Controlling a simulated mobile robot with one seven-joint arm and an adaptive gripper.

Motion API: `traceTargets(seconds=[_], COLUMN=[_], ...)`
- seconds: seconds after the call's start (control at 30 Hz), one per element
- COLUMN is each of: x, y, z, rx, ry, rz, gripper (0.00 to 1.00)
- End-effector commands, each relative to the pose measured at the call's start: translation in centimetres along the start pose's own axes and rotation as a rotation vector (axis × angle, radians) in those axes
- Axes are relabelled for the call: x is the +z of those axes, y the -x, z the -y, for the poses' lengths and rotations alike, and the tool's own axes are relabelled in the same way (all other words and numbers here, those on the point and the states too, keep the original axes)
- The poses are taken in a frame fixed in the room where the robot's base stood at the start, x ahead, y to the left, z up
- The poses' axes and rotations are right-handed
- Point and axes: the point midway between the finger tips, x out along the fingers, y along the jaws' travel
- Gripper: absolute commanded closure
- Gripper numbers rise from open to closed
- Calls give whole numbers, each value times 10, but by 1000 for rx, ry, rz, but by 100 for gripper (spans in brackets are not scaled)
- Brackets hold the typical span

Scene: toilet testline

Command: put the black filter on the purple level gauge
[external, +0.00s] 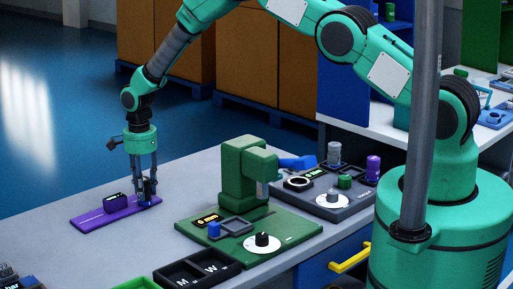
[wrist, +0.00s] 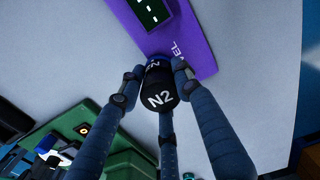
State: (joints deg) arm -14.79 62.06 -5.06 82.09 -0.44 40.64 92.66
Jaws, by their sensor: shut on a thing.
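The purple level gauge (external: 90,221) is a flat bar lying on the grey table at the left, with a dark display block (external: 112,203) on top. It also shows at the top of the wrist view (wrist: 200,55). My gripper (external: 147,190) points down at the right end of the gauge. In the wrist view my gripper (wrist: 158,88) is shut on the black filter (wrist: 160,98), a dark round piece marked N2. The filter overlaps the gauge's end in that view. I cannot tell whether it touches the gauge. In the external view the fingers largely hide the filter.
A green test stand (external: 243,180) on a green base is right of the gauge. A dark grey panel (external: 335,200) with a dial and knobs stands behind it. A black tray (external: 198,272) marked M and W lies in front. The table behind the gauge is clear.

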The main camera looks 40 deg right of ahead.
Motion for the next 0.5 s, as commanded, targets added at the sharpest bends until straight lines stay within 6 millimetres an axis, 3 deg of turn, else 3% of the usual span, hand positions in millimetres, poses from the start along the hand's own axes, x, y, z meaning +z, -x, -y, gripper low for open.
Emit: traceTargets(seconds=[0.27,0.3,0.4,0.5], x=[0,0,0,0], y=[-3,-3,-3,-3], z=[0,0,0,0], rx=[0,0,0,0], ry=[0,0,0,0], rz=[0,0,0,0], gripper=[94,63,48,48])
